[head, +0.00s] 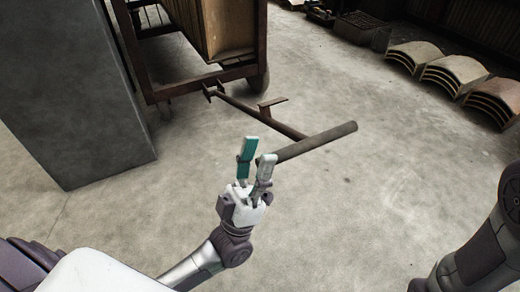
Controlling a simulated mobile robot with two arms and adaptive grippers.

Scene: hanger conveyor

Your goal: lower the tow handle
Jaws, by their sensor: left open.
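The tow handle (328,136) is a dark, rusty shaft that runs out from the cart's lower frame to a round grey-brown crossbar. A small flat bracket stands on the shaft partway along. I cannot tell how high the crossbar is above the floor. My left gripper (257,155) is open and empty, with its fingers pointing up the picture. It is at the crossbar's left end, and one finger overlaps that end in view; I cannot tell whether they touch. My right gripper is out of view; only part of my right arm shows at the lower right.
The wheeled cart (205,77) with a wooden body stands at the top. A large grey block (75,100) stands on the left. Stacked curved pieces (455,76) and crates (362,30) are at the upper right. The concrete floor (400,170) right of the handle is clear.

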